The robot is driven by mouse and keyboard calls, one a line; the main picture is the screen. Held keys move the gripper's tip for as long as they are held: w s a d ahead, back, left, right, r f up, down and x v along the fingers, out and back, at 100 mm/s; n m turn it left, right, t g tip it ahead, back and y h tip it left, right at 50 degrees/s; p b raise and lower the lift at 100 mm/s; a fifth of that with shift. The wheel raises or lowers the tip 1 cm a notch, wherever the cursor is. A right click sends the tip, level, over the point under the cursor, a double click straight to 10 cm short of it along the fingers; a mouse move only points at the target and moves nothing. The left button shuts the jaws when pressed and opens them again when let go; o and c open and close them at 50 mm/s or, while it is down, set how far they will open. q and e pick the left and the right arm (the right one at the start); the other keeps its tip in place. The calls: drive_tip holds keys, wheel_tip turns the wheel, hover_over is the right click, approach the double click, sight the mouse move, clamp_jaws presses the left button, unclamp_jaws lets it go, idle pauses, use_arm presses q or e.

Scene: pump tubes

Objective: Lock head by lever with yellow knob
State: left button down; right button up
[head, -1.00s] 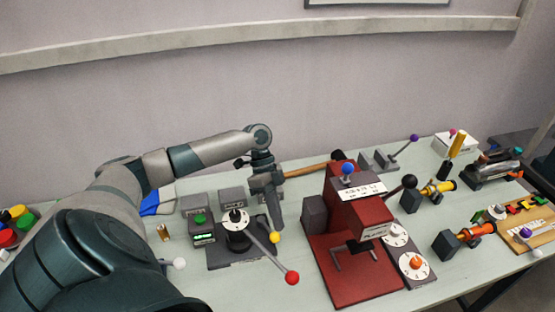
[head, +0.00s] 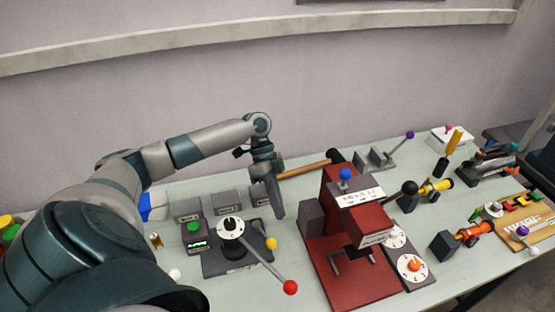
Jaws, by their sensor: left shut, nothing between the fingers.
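The lever with the yellow knob (head: 271,243) stands at the right side of a dark base plate (head: 222,265). On that plate is a round head with a white face (head: 231,228) and a dark centre. A long grey lever with a red knob (head: 290,287) runs from the head toward the front right. My left gripper (head: 279,214) is shut and empty, pointing down behind and above the yellow knob, with a visible gap in the picture. Part of the yellow-knob lever's arm is hard to make out. My right gripper is not in view.
A red machine with a blue knob (head: 345,174) stands close to the right of the yellow knob. A box with a green button (head: 194,228) is left of the head, and grey boxes stand behind. A wooden handle (head: 304,169) lies behind the gripper.

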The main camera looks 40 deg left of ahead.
use_arm(q)
drive_tip(key=b+v, duration=0.3)
drive_tip(key=v, duration=0.5)
drive_tip(key=shift+w+d+r, duration=0.25)
drive_tip(key=shift+w+r, duration=0.1)
drive_tip(key=shift+w, duration=0.1)
